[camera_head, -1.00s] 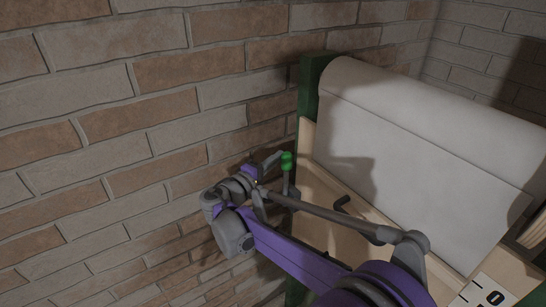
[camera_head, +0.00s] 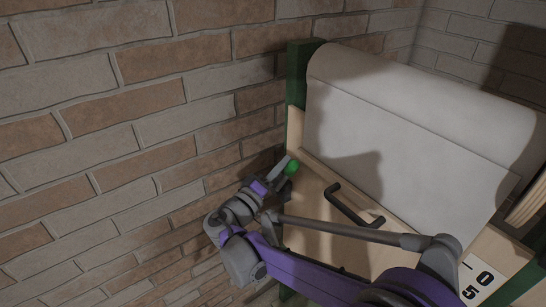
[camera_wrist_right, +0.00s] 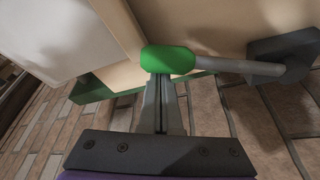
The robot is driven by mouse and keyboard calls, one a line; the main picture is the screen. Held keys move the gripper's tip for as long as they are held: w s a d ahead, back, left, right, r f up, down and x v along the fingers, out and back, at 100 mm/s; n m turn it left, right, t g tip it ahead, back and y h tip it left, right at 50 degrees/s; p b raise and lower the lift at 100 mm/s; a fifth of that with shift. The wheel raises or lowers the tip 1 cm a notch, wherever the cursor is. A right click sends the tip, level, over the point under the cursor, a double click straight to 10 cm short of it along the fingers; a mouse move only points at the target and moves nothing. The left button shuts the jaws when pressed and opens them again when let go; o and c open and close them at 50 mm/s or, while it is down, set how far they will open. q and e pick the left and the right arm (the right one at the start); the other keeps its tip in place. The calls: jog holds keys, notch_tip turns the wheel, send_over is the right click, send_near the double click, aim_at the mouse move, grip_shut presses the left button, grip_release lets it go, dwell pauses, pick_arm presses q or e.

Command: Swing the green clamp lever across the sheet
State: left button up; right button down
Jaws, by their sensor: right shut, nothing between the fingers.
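The green clamp lever's knob (camera_head: 291,168) is at the left edge of the wooden board, beside the white sheet's (camera_head: 410,140) lower left corner. In the right wrist view the green knob (camera_wrist_right: 168,59) sits on a grey rod that runs right to a dark pivot block (camera_wrist_right: 285,52). My right gripper (camera_head: 286,166) is shut and empty, its fingertips at the knob. In the right wrist view the closed fingers (camera_wrist_right: 160,84) end just under the knob and seem to touch it. The white sheet (camera_wrist_right: 55,40) also shows there at upper left. My left gripper is not in view.
A black bar handle (camera_head: 350,206) is on the board right of the lever, just above my right arm. A green post (camera_head: 296,85) edges the board. A brick wall (camera_head: 110,140) stands close on the left. A number label (camera_head: 484,284) is at lower right.

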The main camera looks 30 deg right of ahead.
jog(key=s+f+m+g+h+b, duration=0.2)
jog(key=s+f+m+g+b, duration=0.1)
jog(key=s+f+m+b, duration=0.4)
jog(key=shift+s+d+f+m+g+h+b, duration=0.35)
jog(key=shift+s+f+m, duration=1.3)
jog(key=shift+f+m, duration=0.7)
jog(key=shift+r+m, duration=0.15)
jog(key=shift+m, duration=0.1)
notch_tip(320, 180, up, 5)
jog(key=p, duration=0.4)
jog(key=w+b+v, duration=0.1)
jog(key=v, duration=0.8)
jog(key=shift+a+f+b, duration=0.35)
jog(key=shift+a+f, duration=0.05)
jog(key=shift+f, duration=0.15)
